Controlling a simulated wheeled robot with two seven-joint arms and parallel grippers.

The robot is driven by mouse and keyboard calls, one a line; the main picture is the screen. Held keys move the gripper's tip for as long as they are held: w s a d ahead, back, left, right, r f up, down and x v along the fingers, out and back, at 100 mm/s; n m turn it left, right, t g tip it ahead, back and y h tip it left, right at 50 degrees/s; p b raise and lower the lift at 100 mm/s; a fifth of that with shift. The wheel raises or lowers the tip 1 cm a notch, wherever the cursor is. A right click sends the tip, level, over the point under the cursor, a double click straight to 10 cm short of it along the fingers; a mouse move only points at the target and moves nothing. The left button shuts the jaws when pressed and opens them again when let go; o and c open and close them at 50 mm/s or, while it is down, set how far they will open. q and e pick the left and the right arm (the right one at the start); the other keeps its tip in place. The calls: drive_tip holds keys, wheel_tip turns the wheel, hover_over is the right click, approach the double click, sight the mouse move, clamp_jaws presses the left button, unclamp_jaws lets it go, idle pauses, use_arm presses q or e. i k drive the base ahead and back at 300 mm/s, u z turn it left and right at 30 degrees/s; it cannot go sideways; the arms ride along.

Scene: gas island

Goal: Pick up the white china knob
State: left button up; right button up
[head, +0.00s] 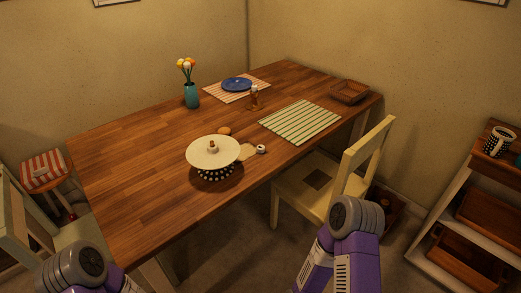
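Grey and purple links of both my arms show at the bottom edge, well apart from the table objects. Neither gripper's fingers are in view.
A yellow chair (340,180) stands at the table's right front side. A teal flower vase (192,96), a blue plate (237,84), a wooden shaker or mill (254,98), a striped green mat (300,122) and a brown tray (350,91) are farther back. The table's left part is clear.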

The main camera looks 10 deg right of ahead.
sight(260, 148)
drive_tip(key=z, duration=1.75)
drive_tip(key=i, duration=0.85)
drive_tip(key=u, duration=2.55)
